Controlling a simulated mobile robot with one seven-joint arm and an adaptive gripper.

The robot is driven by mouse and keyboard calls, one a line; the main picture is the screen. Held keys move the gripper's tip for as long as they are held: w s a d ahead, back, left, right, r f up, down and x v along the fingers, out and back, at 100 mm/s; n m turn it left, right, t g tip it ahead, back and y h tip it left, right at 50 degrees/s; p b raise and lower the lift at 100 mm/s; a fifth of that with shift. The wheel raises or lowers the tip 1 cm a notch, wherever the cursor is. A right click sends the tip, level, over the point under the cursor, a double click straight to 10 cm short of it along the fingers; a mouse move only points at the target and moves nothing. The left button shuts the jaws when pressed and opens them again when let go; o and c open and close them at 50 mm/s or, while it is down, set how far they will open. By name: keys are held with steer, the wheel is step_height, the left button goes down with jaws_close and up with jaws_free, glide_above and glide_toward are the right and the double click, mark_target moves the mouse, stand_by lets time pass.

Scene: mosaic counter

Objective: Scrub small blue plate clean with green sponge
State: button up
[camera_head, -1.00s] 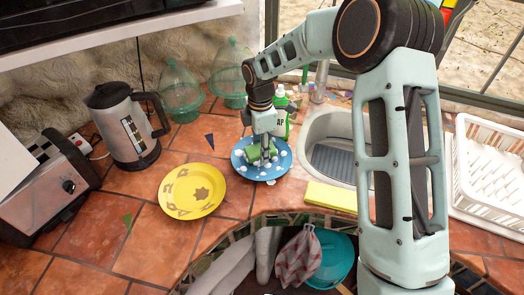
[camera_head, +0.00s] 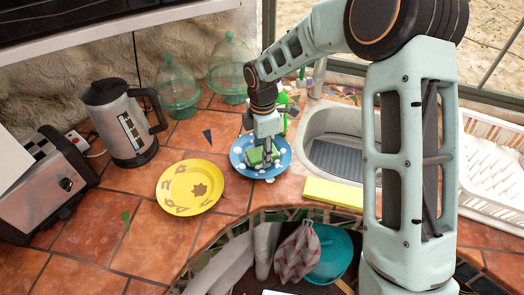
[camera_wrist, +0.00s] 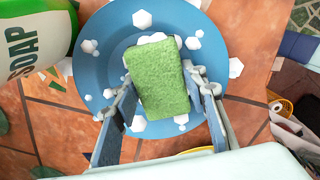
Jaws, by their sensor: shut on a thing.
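The small blue plate (camera_head: 281,165) lies on the tiled counter, with white foam spots on it. It fills much of the wrist view (camera_wrist: 99,68). The green sponge (camera_wrist: 158,80) is held over the plate between the two fingers of my gripper (camera_wrist: 163,98). In the head view the sponge (camera_head: 257,156) is at the plate's middle, and my gripper (camera_head: 264,152) points down onto it. I cannot tell how firmly the sponge presses on the plate. A soap bottle (camera_wrist: 35,35) stands beside the plate and is partly hidden by my arm in the head view.
A yellow plate (camera_head: 178,190) lies left of the blue plate. The sink (camera_head: 335,145), a yellow cloth-like block (camera_head: 333,193) and a white dish rack (camera_head: 490,160) are right.

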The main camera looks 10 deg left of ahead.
steer(key=shift+r+p, duration=2.8)
steer(key=shift+r, duration=1)
